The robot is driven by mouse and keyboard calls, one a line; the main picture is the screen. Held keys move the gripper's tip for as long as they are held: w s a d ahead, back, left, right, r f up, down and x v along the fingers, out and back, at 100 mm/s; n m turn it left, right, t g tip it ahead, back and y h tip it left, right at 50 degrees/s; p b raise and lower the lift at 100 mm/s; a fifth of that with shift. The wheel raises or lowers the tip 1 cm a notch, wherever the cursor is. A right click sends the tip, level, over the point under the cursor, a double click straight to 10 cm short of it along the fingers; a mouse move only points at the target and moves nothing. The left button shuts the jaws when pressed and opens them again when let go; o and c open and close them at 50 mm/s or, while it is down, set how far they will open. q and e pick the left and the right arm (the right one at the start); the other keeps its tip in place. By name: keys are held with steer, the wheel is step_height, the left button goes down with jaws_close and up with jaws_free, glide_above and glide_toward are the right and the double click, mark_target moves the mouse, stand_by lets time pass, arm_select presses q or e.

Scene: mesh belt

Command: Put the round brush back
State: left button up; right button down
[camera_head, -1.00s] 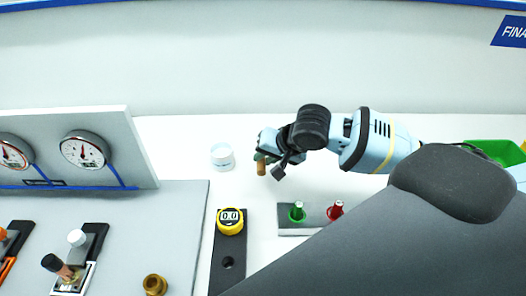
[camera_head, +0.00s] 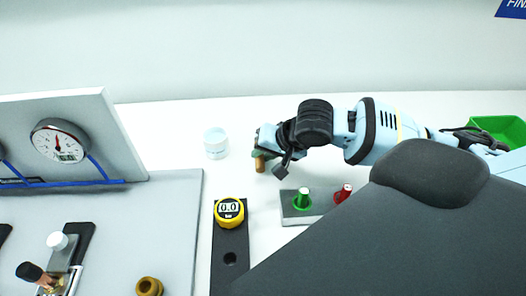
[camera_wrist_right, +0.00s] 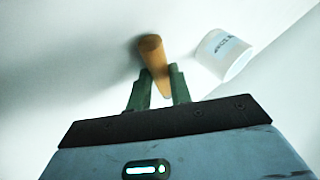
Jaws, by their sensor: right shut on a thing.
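My right gripper (camera_head: 264,151) is above the white table and shut on a brown cylindrical handle, which I take to be the round brush (camera_head: 260,164). In the right wrist view the green fingers of the gripper (camera_wrist_right: 159,84) close on either side of the brown handle (camera_wrist_right: 151,50). No bristles can be made out. A dark block (camera_head: 230,240) on the table has an empty round hole and a yellow digital gauge (camera_head: 229,212) at its far end. My left gripper is not in view.
A white labelled jar (camera_head: 216,143) stands left of the right gripper; it also shows in the wrist view (camera_wrist_right: 222,54). A grey block (camera_head: 322,208) holds a green (camera_head: 302,199) and a red piece (camera_head: 343,194). A gauge panel (camera_head: 105,115) stands left, a green bin (camera_head: 497,126) right.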

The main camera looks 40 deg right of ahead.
steer(key=c, duration=1.2)
jaws_free()
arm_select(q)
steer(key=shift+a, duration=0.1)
arm_select(e)
steer(key=shift+f, duration=0.15)
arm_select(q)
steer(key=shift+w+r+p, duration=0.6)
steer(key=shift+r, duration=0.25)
arm_select(e)
steer(key=v, duration=0.8)
steer(key=shift+a+r, duration=0.1)
steer(key=shift+r, duration=0.1)
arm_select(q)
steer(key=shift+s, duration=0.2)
arm_select(e)
steer(key=shift+f, duration=0.1)
